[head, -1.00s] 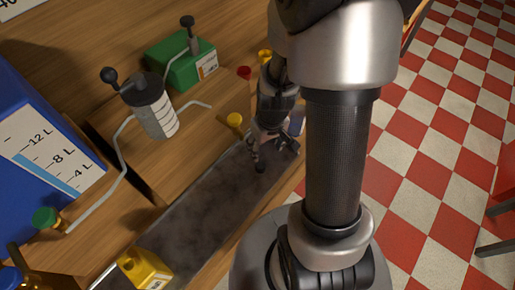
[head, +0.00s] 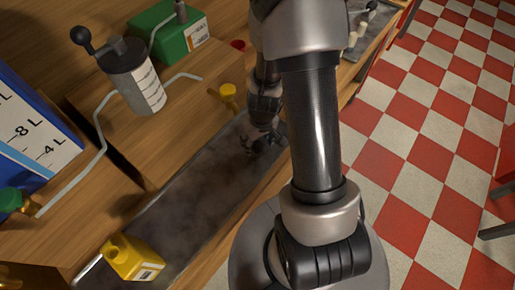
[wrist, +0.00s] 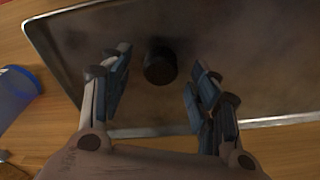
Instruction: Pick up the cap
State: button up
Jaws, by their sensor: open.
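A small dark round cap (wrist: 160,63) stands on the grey metal tray (wrist: 250,60) in the wrist view. My gripper (wrist: 158,88) is open, with one finger to the left of the cap and one to the right. Gaps show between the cap and both fingers, so I see no contact. In the head view my gripper (head: 262,145) is low over the far part of the tray (head: 190,195). I cannot make out the cap there among the dark fingers.
A yellow bottle (head: 133,258) stands at the tray's near end. A grey canister (head: 135,75), a green box (head: 170,30) and a yellow-topped item (head: 228,95) stand to the left. In the wrist view a blue cup-like object (wrist: 14,92) is beside the tray. The tray's middle is clear.

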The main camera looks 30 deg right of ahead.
jog(key=shift+f, duration=0.5)
jog(key=shift+r, duration=0.1)
jog(key=shift+c, duration=0.5)
jog(key=c, duration=0.7)
